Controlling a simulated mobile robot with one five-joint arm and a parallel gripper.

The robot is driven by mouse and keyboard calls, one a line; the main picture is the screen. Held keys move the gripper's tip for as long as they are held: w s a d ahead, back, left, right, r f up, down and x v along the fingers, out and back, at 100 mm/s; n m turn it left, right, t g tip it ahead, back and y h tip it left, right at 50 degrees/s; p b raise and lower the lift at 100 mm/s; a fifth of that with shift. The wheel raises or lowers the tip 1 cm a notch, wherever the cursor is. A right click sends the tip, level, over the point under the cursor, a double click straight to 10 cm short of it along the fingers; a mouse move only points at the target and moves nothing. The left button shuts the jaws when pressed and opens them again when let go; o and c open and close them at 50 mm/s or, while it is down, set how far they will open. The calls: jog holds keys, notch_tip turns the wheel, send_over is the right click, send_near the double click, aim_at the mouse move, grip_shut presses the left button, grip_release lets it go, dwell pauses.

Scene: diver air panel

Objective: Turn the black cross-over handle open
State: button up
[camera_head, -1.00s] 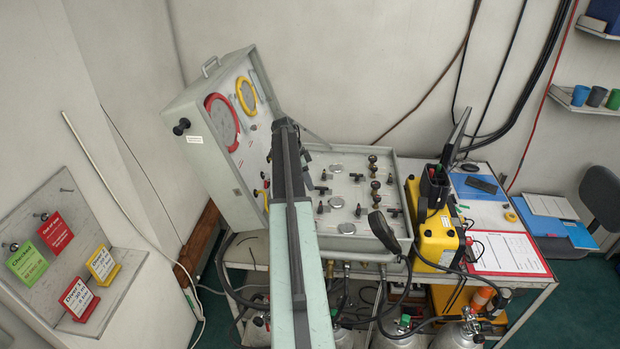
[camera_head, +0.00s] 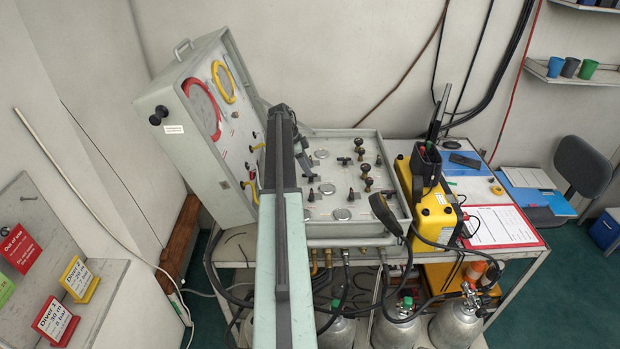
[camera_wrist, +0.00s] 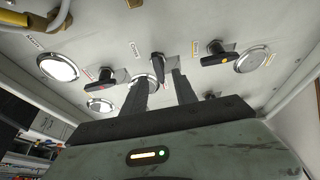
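In the wrist view, a black lever handle (camera_wrist: 157,66) on the pale panel (camera_wrist: 120,22) stands between the tips of my gripper (camera_wrist: 162,76). The two dark fingers are apart, and I cannot tell whether either touches the lever. In the head view, my arm covers part of the open air-panel case (camera_head: 205,178), and my gripper's fingertips cannot be made out.
Round gauges (camera_wrist: 252,60) sit among the handles. Yellow and grey pipework (camera_wrist: 40,24) crosses the wrist view's upper left. In the head view, a yellow unit (camera_head: 436,215) and a red clipboard (camera_head: 503,227) are right of the panel. Hoses and cylinders (camera_head: 455,325) are below.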

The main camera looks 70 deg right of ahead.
jog(key=shift+b+x, duration=0.5)
jog(key=shift+x, duration=0.7)
jog(key=shift+r, duration=0.15)
grip_shut()
jog(key=shift+s+d, duration=0.1)
